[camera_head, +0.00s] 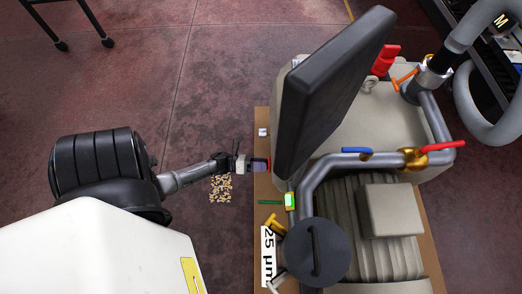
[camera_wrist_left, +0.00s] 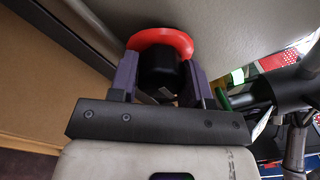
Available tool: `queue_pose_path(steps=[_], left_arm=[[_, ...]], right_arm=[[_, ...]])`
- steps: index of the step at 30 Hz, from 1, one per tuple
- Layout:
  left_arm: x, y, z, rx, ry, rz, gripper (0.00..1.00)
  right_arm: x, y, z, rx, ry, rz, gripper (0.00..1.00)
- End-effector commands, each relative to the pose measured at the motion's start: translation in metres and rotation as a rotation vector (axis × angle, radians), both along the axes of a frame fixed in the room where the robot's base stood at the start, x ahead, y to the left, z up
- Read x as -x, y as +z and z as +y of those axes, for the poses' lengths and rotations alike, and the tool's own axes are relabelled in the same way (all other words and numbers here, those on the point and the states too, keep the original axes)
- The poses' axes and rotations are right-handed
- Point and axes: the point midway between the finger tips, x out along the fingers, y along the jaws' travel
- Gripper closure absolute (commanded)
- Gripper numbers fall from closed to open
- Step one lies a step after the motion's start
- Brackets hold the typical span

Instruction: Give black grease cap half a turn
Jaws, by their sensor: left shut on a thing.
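The black grease cap (camera_wrist_left: 160,72) shows in the left wrist view, with a red ring (camera_wrist_left: 165,38) around its far side, against a grey housing. My left gripper (camera_wrist_left: 160,82) has its purple fingers on both sides of the cap and is shut on it. In the head view my left gripper (camera_head: 262,165) reaches in from the left to the machine's left side, below the large black panel (camera_head: 330,90). The cap itself is hidden there. My right gripper is in neither view.
The grey machine (camera_head: 390,120) stands on a brown board (camera_head: 262,120). Bare floor (camera_head: 220,60) lies left of the board.

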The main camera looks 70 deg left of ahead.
Motion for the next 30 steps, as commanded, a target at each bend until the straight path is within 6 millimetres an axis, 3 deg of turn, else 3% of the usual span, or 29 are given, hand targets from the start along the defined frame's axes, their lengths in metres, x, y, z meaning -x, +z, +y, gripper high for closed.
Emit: queue_pose_path(steps=[22, 23, 30], left_arm=[[0.0003, -0.0003, -0.0002, -0.066, -0.001, -0.027, 0.80], [0.0003, -0.0003, -0.0002, -0.066, -0.001, -0.027, 0.53], [0.0003, -0.0002, -0.0001, -0.066, -0.001, -0.027, 0.30]], right_arm=[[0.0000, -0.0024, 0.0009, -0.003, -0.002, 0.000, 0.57], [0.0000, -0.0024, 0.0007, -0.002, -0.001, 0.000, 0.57], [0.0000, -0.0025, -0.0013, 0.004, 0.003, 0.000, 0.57]])
